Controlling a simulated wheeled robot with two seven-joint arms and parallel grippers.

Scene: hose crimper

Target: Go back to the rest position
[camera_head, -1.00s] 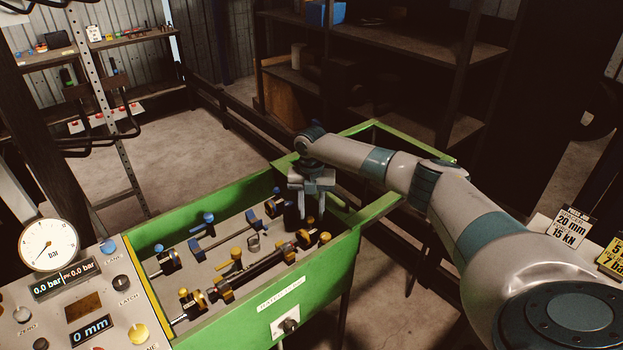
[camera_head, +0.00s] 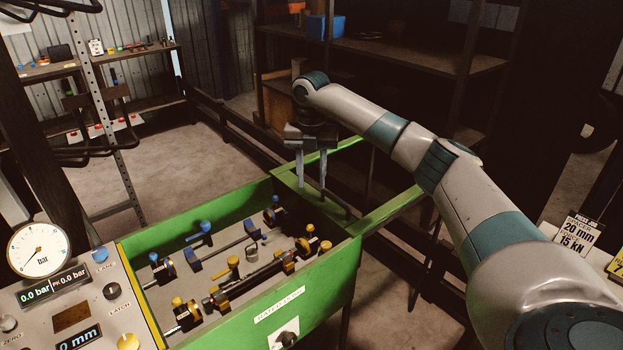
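My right gripper (camera_head: 311,184) hangs above the back part of the green tray (camera_head: 300,319), pointing down. Its two fingers are spread apart with nothing between them. My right arm reaches in from the lower right. In the tray, a hose assembly (camera_head: 258,279) with black and yellow clamps lies lengthwise, beside a thinner rod (camera_head: 228,248) with blue clamps. The gripper is above and behind these parts, apart from them. My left gripper is not in the view.
A control panel (camera_head: 100,320) with a pressure gauge (camera_head: 40,249) stands at the lower left. A dark shelf (camera_head: 400,50) stands behind the arm, with a blue bin (camera_head: 318,26) on it. Signs (camera_head: 578,236) stand at the right. Open floor (camera_head: 190,160) lies left of the tray.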

